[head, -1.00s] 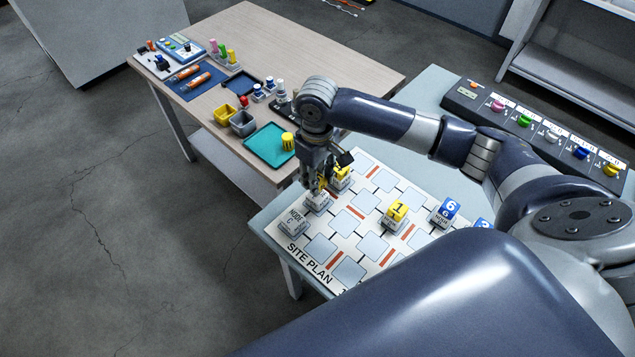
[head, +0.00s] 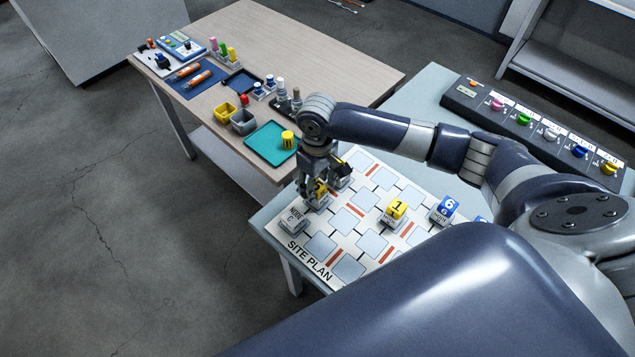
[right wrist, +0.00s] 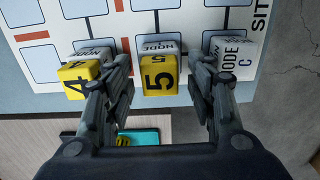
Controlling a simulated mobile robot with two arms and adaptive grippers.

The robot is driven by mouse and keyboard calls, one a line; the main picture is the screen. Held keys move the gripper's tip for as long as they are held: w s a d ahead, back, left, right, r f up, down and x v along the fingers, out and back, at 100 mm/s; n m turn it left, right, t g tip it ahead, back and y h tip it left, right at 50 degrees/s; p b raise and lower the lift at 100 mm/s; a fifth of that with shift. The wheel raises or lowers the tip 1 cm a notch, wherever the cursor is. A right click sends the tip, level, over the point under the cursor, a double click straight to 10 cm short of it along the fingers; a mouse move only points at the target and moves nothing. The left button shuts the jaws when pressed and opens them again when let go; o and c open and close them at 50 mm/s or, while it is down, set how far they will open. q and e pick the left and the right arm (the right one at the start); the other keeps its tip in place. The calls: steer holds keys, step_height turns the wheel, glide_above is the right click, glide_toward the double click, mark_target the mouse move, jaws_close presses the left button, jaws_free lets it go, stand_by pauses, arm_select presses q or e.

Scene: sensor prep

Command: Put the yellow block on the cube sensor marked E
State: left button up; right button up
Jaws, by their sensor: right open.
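My right gripper (head: 325,188) is over the left part of the site plan board, fingers open and apart. In the right wrist view the right gripper (right wrist: 160,90) has a finger on either side of a yellow block marked 5 (right wrist: 158,75). That block (head: 320,187) sits at a white NODE cube (right wrist: 157,47) whose letter I cannot read. A yellow block marked 4 (right wrist: 78,78) is at the NODE cube (right wrist: 90,50) to its left. A yellow block marked 1 (head: 396,209) sits on another cube. No letter E is readable. My left gripper is out of view.
A bare cube marked NODE C (head: 293,221) stands close to the right gripper, with bare squares of the site plan (head: 311,262) in front. A blue block marked 6 (head: 446,206) stands to the right. A wooden table (head: 300,55) with a teal tray (head: 262,143) is behind.

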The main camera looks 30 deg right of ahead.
mark_target(317, 187)
step_height(317, 187, up, 12)
steer(key=b, duration=0.1)
steer(key=shift+r+b, duration=0.15)
steer(key=shift+b, duration=0.2)
stand_by(0.5)
